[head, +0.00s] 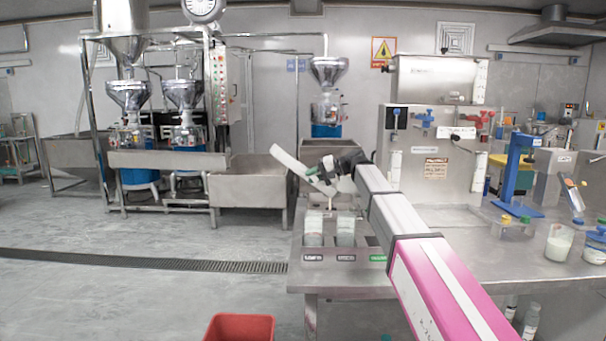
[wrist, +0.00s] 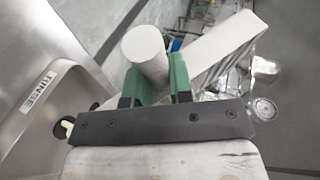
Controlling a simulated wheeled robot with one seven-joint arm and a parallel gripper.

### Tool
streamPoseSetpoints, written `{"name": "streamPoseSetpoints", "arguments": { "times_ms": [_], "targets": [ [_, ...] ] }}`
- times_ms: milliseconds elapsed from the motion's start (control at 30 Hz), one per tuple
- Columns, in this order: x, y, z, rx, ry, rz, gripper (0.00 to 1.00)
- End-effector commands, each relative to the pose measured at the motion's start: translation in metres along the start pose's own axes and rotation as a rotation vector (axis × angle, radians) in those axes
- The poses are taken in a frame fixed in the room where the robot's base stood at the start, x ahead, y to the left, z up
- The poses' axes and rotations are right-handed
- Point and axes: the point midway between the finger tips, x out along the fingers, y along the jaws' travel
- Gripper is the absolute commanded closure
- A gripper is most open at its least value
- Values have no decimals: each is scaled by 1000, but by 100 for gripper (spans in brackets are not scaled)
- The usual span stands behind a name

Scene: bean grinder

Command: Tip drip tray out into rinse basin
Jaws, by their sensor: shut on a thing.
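My gripper (head: 322,170) is shut on the drip tray (head: 290,160), a long white piece held in the air, steeply tilted with its upper end to the left. In the wrist view the green fingers of my gripper (wrist: 153,78) close around a white round handle (wrist: 145,48), and the tray's white slab (wrist: 232,45) slants up to the right. A steel basin with a RINSE label (wrist: 40,92) is at the left of the wrist view, beside the gripper. In the head view a steel basin (head: 340,147) stands behind the tray. The tray's inside and any contents are hidden.
A steel bench (head: 420,220) bears jars in a labelled rack (head: 330,255), a blue stand (head: 515,170) and a beaker (head: 558,243). Steel grinders with a large trough (head: 250,185) stand behind at left. A red bin (head: 240,328) is on the floor. The left floor is clear.

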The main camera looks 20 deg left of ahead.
Motion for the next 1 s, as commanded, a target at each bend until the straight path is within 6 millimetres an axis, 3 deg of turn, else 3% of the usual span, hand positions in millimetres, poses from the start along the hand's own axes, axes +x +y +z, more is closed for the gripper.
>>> {"name": "streamPoseSetpoints", "arguments": {
  "times_ms": [1000],
  "targets": [
    [-11,-8,-4,1,-1,-2,100]
  ]
}}
